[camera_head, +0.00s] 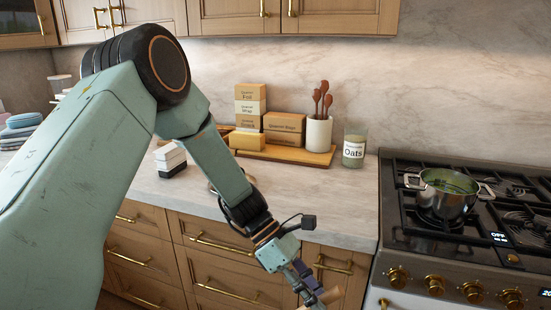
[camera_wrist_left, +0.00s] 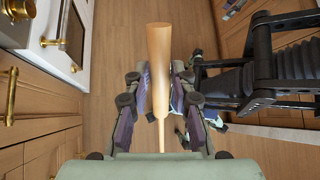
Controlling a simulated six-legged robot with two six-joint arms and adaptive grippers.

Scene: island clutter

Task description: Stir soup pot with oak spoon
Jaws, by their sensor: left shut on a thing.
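The soup pot (camera_head: 447,195) is a steel pot with two side handles and green contents, standing upright on the stove. My left gripper (camera_head: 312,289) is low in front of the drawers, left of the stove and well apart from the pot. In the left wrist view, my left gripper (camera_wrist_left: 158,95) is shut on a pale wooden spoon (camera_wrist_left: 158,48), thick at one end and thin at the other. In the head view only a small part of the spoon (camera_head: 327,297) shows.
The black gas stove (camera_head: 400,235) has brass knobs along its front. The marble counter (camera_head: 345,205) is mostly clear in front of a wooden tray (camera_head: 300,154) with boxes and a white crock (camera_head: 319,132) of utensils. An oats jar (camera_head: 354,149) stands beside it.

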